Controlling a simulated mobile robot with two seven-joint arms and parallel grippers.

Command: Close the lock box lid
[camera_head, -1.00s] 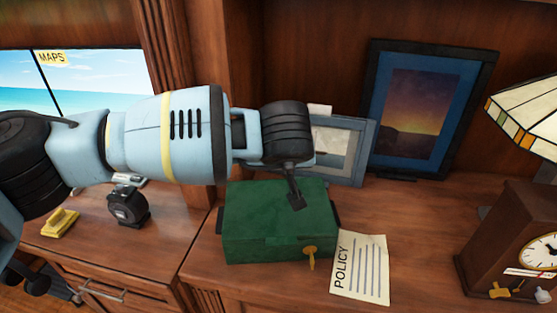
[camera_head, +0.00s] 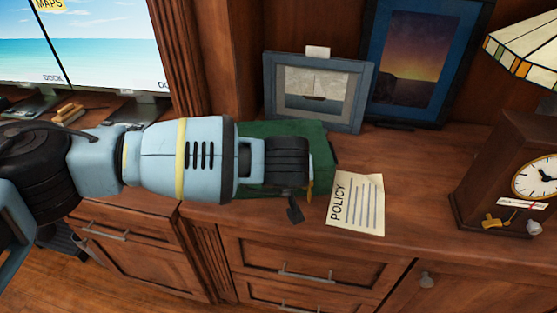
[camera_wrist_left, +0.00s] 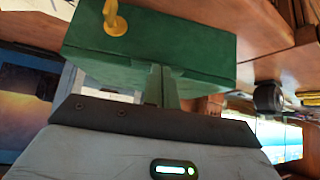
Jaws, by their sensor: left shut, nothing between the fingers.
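The green lock box (camera_head: 318,153) stands on the wooden desk, mostly hidden behind my left arm in the head view. Its lid looks down and flat; I see no gap. A yellow key or latch (camera_head: 309,190) is on its front, and it also shows in the wrist view (camera_wrist_left: 115,20). The green box (camera_wrist_left: 190,45) fills the top of the wrist view. My left gripper (camera_head: 295,212) is shut and empty, by the front of the box near the desk edge. Its fingers (camera_wrist_left: 164,85) overlap the box in the wrist view; contact is unclear. My right gripper is not in view.
A policy sheet (camera_head: 356,205) lies just right of the box. Two framed pictures (camera_head: 318,90) (camera_head: 422,60) stand behind it. A clock (camera_head: 510,175) and a lamp (camera_head: 525,45) are at the right. Drawers (camera_head: 300,260) are below the desk edge.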

